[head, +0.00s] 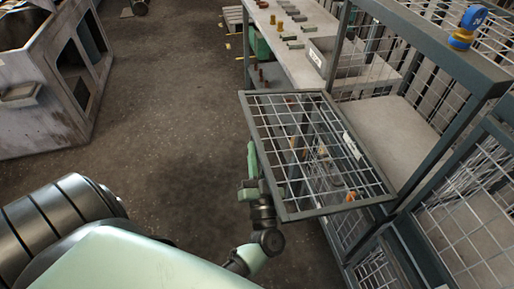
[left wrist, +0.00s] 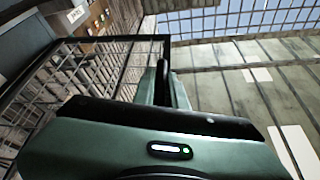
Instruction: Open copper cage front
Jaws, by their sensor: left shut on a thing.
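The copper cage front (head: 318,152) is a grey-framed wire-grid panel in the head view. It stands swung outward from the cage (head: 440,145), and the cage opening behind it shows a pale shelf. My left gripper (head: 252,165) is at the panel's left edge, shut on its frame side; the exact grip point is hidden. In the left wrist view, the gripper fingers (left wrist: 165,85) close around a dark upright part beside the panel's dark frame (left wrist: 110,40). My right gripper is not in view.
A blue and yellow object (head: 466,28) sits on the cage top. A workbench (head: 288,48) with small parts and a grey bin (head: 335,60) stands behind. A worn grey housing (head: 35,115) is at the far left. The floor (head: 180,130) between is clear.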

